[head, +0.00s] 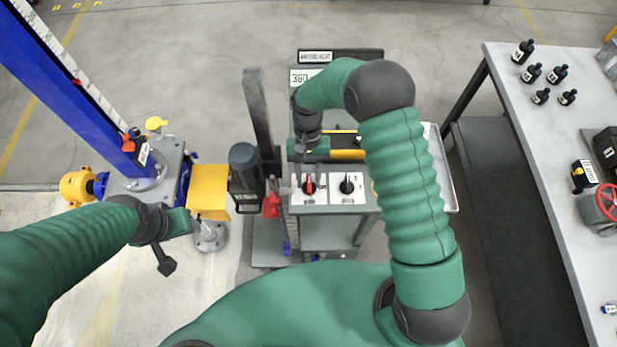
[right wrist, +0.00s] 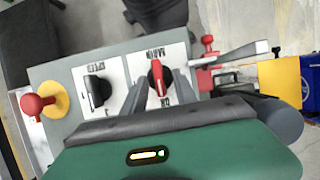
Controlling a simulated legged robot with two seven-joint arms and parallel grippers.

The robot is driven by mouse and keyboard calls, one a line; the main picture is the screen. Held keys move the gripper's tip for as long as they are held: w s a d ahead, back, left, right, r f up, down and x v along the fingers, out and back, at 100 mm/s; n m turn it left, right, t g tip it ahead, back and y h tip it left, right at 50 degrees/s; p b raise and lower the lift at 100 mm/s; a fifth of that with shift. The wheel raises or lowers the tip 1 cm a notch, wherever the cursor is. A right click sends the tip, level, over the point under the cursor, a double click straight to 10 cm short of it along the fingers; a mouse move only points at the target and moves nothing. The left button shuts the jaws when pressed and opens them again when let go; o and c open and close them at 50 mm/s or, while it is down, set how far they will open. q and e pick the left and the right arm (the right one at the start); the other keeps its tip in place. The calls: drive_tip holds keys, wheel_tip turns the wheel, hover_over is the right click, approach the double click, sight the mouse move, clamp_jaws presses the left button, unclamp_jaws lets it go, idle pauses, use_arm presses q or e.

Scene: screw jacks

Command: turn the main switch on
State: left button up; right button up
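The main switch is a red rotary handle on a white plate, on the panel in the head view (head: 309,186). It shows larger in the right wrist view (right wrist: 157,78), its handle roughly upright in that picture. My right gripper (right wrist: 160,98) is open, with one finger to each side of the red handle; I cannot tell whether they touch it. In the head view the arm and wrist partly cover this gripper. My left gripper (head: 168,262) is at the left, away from the panel; its finger opening cannot be made out.
A black speed knob (right wrist: 97,92) sits beside the switch. A red mushroom button on a yellow disc (right wrist: 52,100) is farther along the panel. Left of the panel stand a dark motor (head: 246,165) and a yellow block (head: 208,187). A bench (head: 560,130) with bottles stands right.

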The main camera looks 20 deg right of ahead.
drive_tip(key=shift+s+r, duration=0.1)
drive_tip(key=shift+r, duration=0.05)
drive_tip(key=shift+r, duration=0.35)
drive_tip(key=b+v, duration=0.3)
drive_tip(key=v, duration=1.3)
drive_tip(key=shift+w+f+b, duration=0.2)
drive_tip(key=shift+w+b, duration=0.15)
drive_tip(key=shift+w, duration=0.05)
drive_tip(key=s+d+f+n+t+b, duration=0.1)
drive_tip(key=s+f+t+b, duration=0.1)
drive_tip(key=s+f, duration=0.2)
drive_tip(key=s+d+f+n+t+b, duration=0.1)
drive_tip(key=s+d+f+t+b, duration=0.1)
drive_tip(key=s+f, duration=0.2)
drive_tip(key=s+d+f+n+t+h+b, duration=0.1)
drive_tip(key=s+d+f+t+b, duration=0.1)
drive_tip(key=s, duration=0.7)
wheel_tip(320, 180, down, 3)
drive_tip(key=shift+r+t+b, duration=0.1)
drive_tip(key=shift+t+b, duration=0.3)
drive_tip(key=shift+b, duration=0.05)
drive_tip(key=shift+w+d, duration=0.1)
